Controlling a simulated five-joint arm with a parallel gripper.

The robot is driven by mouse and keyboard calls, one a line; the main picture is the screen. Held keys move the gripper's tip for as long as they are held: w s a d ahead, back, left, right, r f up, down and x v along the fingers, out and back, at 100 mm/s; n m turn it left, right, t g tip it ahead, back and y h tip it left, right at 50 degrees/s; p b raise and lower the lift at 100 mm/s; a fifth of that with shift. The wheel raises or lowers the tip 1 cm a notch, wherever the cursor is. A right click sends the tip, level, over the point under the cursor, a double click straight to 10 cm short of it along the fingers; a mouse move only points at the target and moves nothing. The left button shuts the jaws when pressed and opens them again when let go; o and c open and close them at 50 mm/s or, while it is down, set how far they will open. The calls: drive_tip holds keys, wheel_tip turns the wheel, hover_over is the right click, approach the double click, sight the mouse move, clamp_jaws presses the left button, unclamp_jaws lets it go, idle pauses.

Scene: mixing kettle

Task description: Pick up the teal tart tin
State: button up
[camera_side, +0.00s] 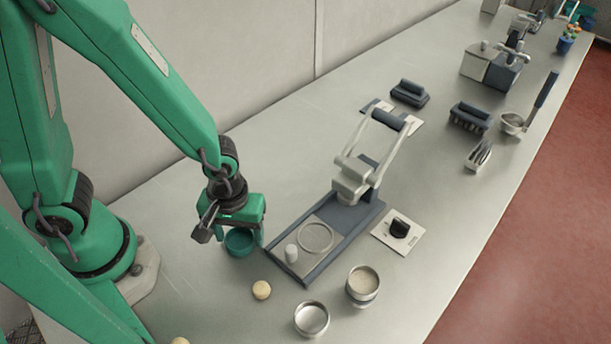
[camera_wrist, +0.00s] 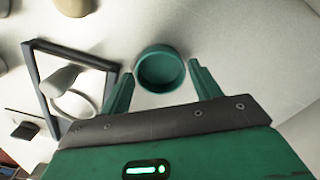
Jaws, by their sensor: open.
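The teal tart tin (camera_side: 240,242) sits upright on the steel counter, directly under my gripper, and looks empty. In the wrist view the round tin (camera_wrist: 159,70) lies between my two fingertips, with a narrow gap on each side. My gripper (camera_side: 243,240) is open and empty, pointing down over the tin. It also shows in the wrist view (camera_wrist: 161,67). My gripper partly hides the tin's back edge in the side view. I cannot tell exactly how far the fingertips are above the counter.
A press with a dark base (camera_side: 316,237) and a raised handle stands right of the tin. A pale dough ball (camera_side: 262,290), a metal tin (camera_side: 311,319) and a metal cup (camera_side: 362,285) are in front. Counter left of the tin is clear.

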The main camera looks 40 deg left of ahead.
sight(242, 243)
drive_tip(key=shift+f, duration=0.3)
idle(0.4)
drive_tip(key=c, duration=0.7)
drive_tip(key=shift+c, duration=0.2)
drive_tip(key=shift+r, duration=0.2)
wheel_tip(242, 243, up, 10)
drive_tip(key=shift+f, duration=0.2)
idle(0.7)
drive_tip(key=w+d, duration=1)
drive_tip(key=shift+w+d+f, duration=0.2)
drive_tip(key=shift+w+f, duration=0.1)
